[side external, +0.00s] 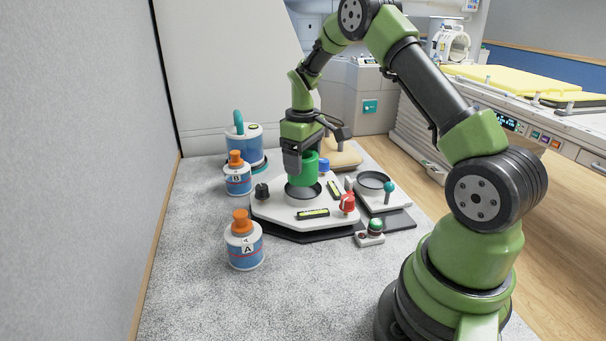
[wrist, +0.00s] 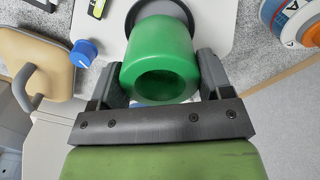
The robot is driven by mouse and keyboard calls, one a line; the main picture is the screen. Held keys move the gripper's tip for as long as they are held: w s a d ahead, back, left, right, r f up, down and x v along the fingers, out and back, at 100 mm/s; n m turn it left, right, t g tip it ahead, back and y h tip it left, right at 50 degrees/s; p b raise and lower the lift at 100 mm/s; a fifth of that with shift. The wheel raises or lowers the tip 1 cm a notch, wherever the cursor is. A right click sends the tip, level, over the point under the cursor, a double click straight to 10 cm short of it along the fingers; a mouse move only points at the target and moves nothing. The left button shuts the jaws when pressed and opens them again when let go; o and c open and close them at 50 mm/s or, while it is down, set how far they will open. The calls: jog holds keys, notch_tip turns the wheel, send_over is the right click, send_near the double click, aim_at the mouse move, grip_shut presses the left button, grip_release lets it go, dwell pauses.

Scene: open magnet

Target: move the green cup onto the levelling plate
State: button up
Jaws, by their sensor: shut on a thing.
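The green cup (side external: 304,172) is held by my gripper (side external: 301,160) over the white levelling plate (side external: 275,208). The cup looks upright, just above or touching the dark round seat (side external: 303,191) on the plate; I cannot tell whether there is a gap. In the wrist view the cup (wrist: 160,50) sits between my two dark fingers, its hollow opening facing the camera. Behind it the grey rim of the seat (wrist: 186,8) shows in part. The plate carries spirit levels (side external: 313,214), a black knob (side external: 262,191), a red knob (side external: 347,203) and a blue knob (wrist: 83,53).
Bottle A (side external: 244,243) and bottle B (side external: 237,177) stand to the left. A larger blue-and-white container (side external: 246,146) is behind B. To the right are a small dish stand (side external: 377,194) and a green-button box (side external: 371,236). Grey carpet is free in front.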

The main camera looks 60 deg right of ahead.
jog(key=shift+f, duration=1.8)
jog(key=shift+f, duration=0.1)
jog(key=shift+f, duration=0.1)
jog(key=o, duration=1)
jog(key=shift+f, duration=0.1)
jog(key=shift+o, duration=0.2)
